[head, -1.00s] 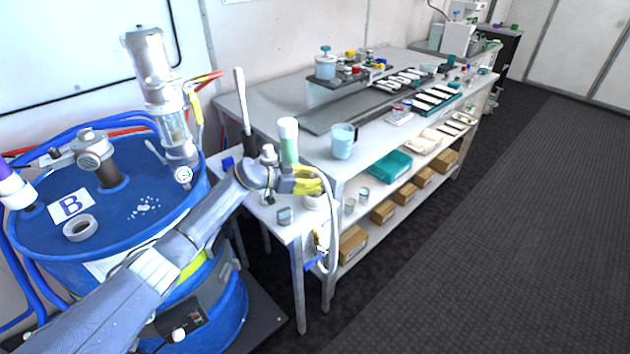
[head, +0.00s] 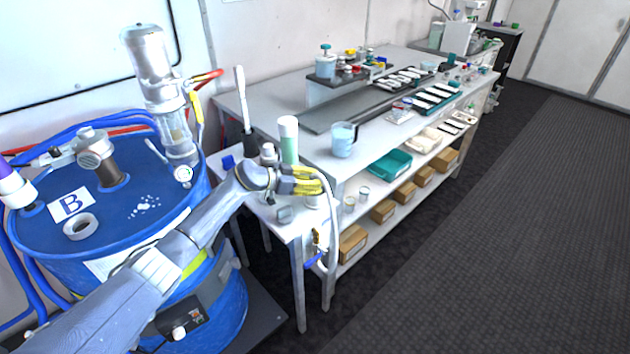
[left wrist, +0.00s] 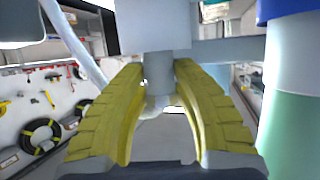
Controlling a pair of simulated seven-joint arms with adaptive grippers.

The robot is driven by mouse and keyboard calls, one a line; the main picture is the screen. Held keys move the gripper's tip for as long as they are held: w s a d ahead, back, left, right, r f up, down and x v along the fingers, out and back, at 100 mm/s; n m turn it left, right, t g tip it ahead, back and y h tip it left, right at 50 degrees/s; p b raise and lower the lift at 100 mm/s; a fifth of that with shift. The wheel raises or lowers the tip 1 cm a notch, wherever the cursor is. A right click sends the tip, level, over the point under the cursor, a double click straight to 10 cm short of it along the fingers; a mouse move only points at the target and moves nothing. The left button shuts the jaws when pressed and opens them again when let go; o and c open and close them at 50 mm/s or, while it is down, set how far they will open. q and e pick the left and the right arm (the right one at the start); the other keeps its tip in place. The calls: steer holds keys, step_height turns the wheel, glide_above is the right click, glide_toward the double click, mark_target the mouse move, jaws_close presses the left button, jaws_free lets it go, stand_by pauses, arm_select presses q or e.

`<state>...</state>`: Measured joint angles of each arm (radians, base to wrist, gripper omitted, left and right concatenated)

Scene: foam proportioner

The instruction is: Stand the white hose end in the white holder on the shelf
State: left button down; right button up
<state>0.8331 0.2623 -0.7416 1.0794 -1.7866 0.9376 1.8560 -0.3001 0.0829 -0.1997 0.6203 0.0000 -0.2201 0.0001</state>
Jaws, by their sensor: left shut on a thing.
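My left gripper (head: 308,181) has yellow fingers and is above the small white shelf (head: 291,229) at the near end of the bench. In the left wrist view, its fingers (left wrist: 160,125) are shut around the hose end, a grey-white cylinder (left wrist: 158,75). The white hose (head: 332,225) curves beside the gripper and hangs down past the shelf edge. A small white round piece (head: 315,202), which looks like the holder, stands on the shelf just below the fingers. The fingers partly hide it, and I cannot tell whether the hose end touches it. My right gripper is not in view.
A green-and-white bottle (head: 289,140) stands close behind the gripper and fills the right of the left wrist view (left wrist: 293,100). The blue drum (head: 125,220) is left; a blue jug (head: 343,140) is on the bench.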

arm_select(q)
steer(key=c, duration=1.4)
jaws_free()
steer(key=shift+f, duration=0.1)
steer(key=shift+v, duration=5.55)
